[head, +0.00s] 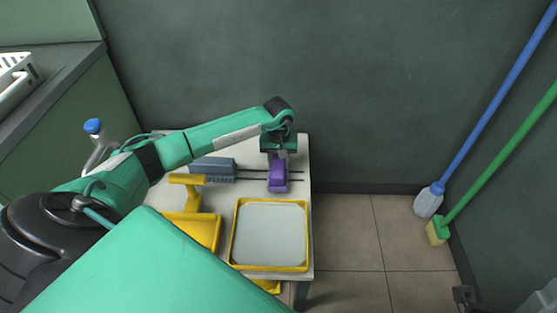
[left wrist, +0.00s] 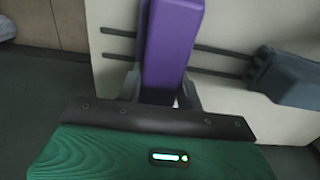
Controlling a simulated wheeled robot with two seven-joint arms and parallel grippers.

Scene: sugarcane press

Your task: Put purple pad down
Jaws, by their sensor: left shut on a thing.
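The purple pad (head: 278,173) is a long block at the back right of the white table (head: 222,211). My left gripper (head: 280,156) is shut on it from above. In the left wrist view the purple pad (left wrist: 171,45) stands out between the fingers of my left gripper (left wrist: 160,92), over two dark rails on the pale surface. I cannot tell whether the pad touches the table. My right gripper is not in view.
A blue-grey block (head: 213,169) lies left of the pad, across the dark rails. A yellow-rimmed tray (head: 232,236) stands in front. A yellow handled piece (head: 197,225) is beside it. A blue mop (head: 428,200) and green broom (head: 437,230) lean at the right wall.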

